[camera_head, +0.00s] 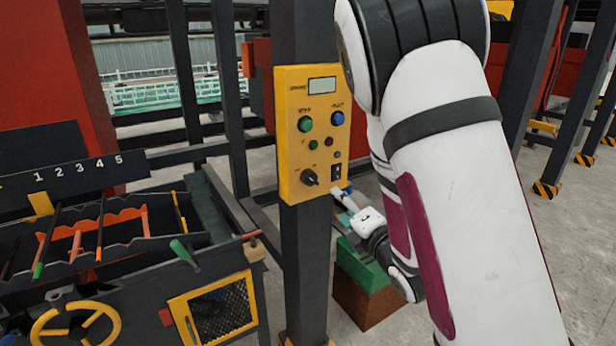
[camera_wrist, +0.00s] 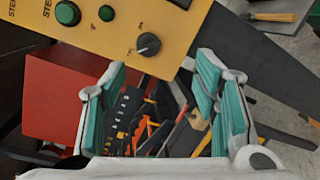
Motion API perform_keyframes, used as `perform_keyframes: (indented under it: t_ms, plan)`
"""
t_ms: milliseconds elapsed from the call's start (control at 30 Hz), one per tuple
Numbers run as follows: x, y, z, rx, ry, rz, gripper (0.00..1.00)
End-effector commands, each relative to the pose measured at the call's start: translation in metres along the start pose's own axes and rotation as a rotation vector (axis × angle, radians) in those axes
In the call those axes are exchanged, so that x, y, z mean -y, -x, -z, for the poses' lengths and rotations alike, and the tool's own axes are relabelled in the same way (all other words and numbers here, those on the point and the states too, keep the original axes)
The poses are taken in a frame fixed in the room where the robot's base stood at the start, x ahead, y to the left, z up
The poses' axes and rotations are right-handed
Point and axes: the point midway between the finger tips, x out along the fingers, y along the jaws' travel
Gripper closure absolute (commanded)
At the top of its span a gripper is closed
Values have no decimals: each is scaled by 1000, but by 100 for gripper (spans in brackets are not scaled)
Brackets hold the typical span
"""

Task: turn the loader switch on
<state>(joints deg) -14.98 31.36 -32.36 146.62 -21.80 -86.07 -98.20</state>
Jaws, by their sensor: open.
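A yellow control panel (camera_head: 311,130) is fixed to a dark upright post. On it are a black rotary knob (camera_head: 310,177) at lower left and a small black switch (camera_head: 336,171) at lower right. Their labels are too small to read, so I cannot tell which is the loader switch. My gripper (camera_head: 343,197) is just right of and below the panel's lower edge. In the wrist view my gripper (camera_wrist: 164,88) is open and empty, its teal-padded fingers apart. The rotary knob (camera_wrist: 148,44) shows just beyond and between the fingertips, apart from them.
Green (camera_head: 305,124) and blue (camera_head: 338,118) buttons sit higher on the panel. A machine with levers and a yellow handwheel (camera_head: 75,325) stands at left. A green-topped brown block (camera_head: 365,285) is below my gripper. Open floor lies at right.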

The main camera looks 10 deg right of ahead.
Motion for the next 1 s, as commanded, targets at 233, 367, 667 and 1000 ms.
perform_keyframes:
  t_ms: [233,367,667,1000]
  plan:
    - [-5,5,10,-20,148,-92,45]
    - [-7,-5,10,-20,154,-99,45]
    - [-12,-58,12,-21,151,-99,45]
    - [-18,-115,13,-19,149,-97,45]
